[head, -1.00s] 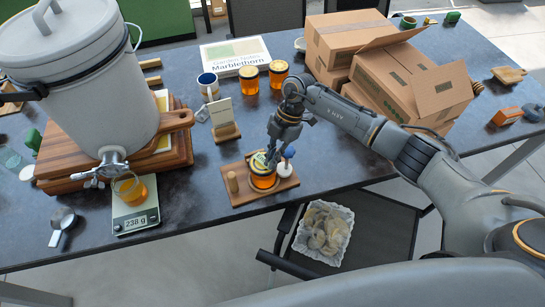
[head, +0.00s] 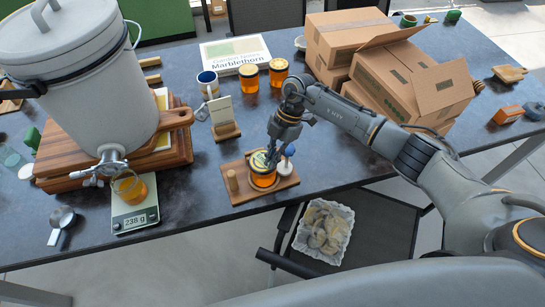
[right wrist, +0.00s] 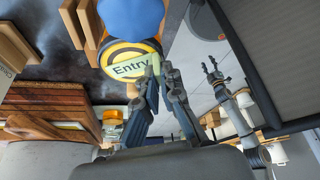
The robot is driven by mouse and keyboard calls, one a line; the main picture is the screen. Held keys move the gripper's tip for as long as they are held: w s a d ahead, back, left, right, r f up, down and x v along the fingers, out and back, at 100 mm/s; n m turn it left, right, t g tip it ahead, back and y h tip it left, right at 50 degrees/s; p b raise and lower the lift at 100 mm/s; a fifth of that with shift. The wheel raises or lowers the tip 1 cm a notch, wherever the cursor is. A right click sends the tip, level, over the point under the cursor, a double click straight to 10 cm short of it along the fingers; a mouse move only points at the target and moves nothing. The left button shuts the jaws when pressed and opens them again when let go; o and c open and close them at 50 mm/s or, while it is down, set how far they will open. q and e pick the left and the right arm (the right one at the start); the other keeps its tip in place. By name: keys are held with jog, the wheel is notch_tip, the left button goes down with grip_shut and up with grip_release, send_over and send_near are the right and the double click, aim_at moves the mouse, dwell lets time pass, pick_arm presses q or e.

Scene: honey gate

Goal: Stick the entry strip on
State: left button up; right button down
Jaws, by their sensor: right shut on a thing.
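An orange honey jar (head: 263,179) stands upright on a small wooden board (head: 237,197). In the right wrist view its round yellow-rimmed lid (right wrist: 118,47) shows from above. A pale green strip printed "Entry" (right wrist: 130,68) shows over the lid. My right gripper (head: 272,158) is at the jar's top edge; in its wrist view the fingertips (right wrist: 157,72) are closed on the strip's pale end. I cannot tell whether the strip is pressed flat. My left gripper (right wrist: 212,70) shows far off in the right wrist view, fingers apart and empty.
A white-capped stamp-like tool with a blue knob (head: 288,155) stands on the board, close right of the gripper. A card holder (head: 226,131) is behind. Cardboard boxes (head: 405,80) fill the back right; a scale (head: 135,218) stands left.

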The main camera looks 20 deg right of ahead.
jog(key=c, duration=1.4)
grip_release()
jog(key=shift+c, duration=0.2)
jog(key=v, duration=1.2)
